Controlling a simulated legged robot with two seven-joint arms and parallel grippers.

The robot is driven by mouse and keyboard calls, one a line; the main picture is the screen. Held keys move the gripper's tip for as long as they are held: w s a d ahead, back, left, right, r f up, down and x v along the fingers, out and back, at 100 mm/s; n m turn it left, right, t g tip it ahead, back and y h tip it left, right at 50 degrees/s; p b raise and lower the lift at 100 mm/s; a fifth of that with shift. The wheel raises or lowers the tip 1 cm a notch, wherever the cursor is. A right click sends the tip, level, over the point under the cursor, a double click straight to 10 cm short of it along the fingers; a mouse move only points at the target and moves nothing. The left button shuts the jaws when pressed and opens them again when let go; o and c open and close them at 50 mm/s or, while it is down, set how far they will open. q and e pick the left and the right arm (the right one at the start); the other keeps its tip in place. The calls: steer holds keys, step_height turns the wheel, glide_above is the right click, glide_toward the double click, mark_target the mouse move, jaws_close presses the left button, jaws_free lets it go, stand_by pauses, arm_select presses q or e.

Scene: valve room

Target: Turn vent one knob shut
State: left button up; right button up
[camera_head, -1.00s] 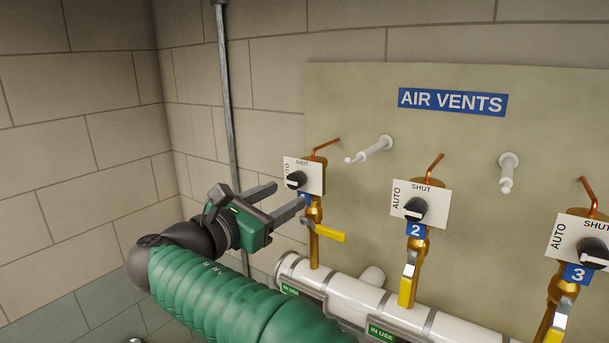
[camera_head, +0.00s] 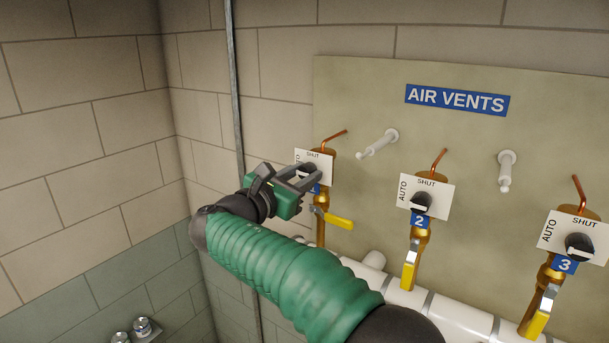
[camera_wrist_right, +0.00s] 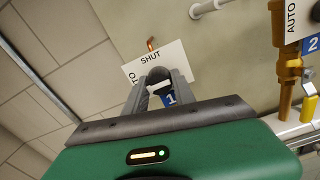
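The vent one knob (camera_wrist_right: 158,76) is black and sits on a white plate (camera_wrist_right: 178,57) marked SHUT and AUTO, above a blue label 1 (camera_wrist_right: 170,99). In the head view the plate (camera_head: 325,160) is at the left end of the panel, and my fingers partly cover the knob. My right gripper (camera_head: 314,173) is at the knob, its fingers spread with one on each side. The right wrist view shows the knob between the fingertips; whether they touch it I cannot tell. My left gripper is not in view.
Vent two's knob (camera_head: 421,202) and vent three's knob (camera_head: 579,246) are to the right. A yellow-handled valve (camera_head: 338,221) is just below vent one. A white peg (camera_head: 377,144) juts out at upper right. A vertical conduit (camera_head: 235,100) runs left of the panel.

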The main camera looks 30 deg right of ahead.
steer(key=shift+w+a+f, duration=0.1)
steer(key=shift+w+a, duration=0.1)
steer(key=shift+a, duration=0.05)
steer(key=shift+c, duration=1.2)
steer(key=shift+a, duration=0.1)
jaws_close()
steer(key=shift+s+d, duration=0.2)
steer(key=shift+d, duration=0.05)
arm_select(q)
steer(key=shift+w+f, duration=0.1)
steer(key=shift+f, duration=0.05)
arm_select(e)
steer(key=shift+a, duration=0.1)
